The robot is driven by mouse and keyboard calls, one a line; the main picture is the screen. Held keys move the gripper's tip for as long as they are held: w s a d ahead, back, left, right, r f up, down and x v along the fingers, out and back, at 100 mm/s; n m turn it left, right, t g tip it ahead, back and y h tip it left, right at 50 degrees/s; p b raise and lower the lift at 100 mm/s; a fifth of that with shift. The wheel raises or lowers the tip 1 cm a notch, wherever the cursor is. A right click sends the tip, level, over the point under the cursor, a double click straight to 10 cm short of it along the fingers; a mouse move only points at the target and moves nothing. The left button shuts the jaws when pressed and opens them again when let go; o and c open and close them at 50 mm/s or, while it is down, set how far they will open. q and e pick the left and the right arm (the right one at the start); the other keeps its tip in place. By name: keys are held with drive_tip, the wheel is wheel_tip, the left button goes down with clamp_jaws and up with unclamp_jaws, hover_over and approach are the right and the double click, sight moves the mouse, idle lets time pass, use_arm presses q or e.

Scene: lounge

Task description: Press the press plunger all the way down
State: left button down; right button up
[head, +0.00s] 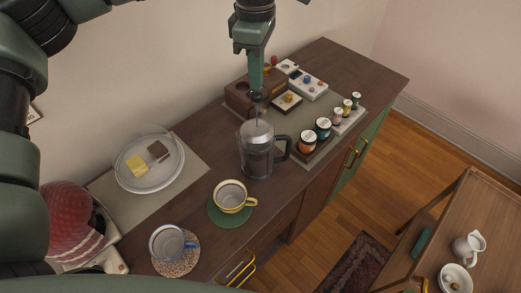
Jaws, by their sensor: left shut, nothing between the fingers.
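The press (258,158) is a glass coffee press with a dark handle on its right, upright on the dark wooden cabinet top. Its plunger (257,100) has a dark knob, which stands above the lid on a thin rod. My left gripper (256,86) is shut and empty, pointing down directly over the knob. Its tips look at or just above the knob; I cannot tell whether they touch. My right gripper is not in view.
A yellow cup (231,194) on a green coaster and a blue-handled cup (170,243) stand in front. A glass plate (149,164) is at left. A low table (480,215) is at lower right.

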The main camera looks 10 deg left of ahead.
sight(257, 93)
use_arm(q)
drive_tip(key=shift+f+b, duration=0.5)
drive_tip(key=shift+f, duration=0.15)
idle(0.3)
drive_tip(key=shift+f+b, duration=1.4)
drive_tip(key=shift+f, duration=0.45)
drive_tip(key=shift+f+b, duration=1.8)
drive_tip(key=shift+f, duration=0.6)
drive_tip(key=shift+r, duration=0.1)
drive_tip(key=shift+r+p, duration=1.85)
drive_tip(key=shift+r, duration=1.15)
drive_tip(key=shift+f, duration=0.1)
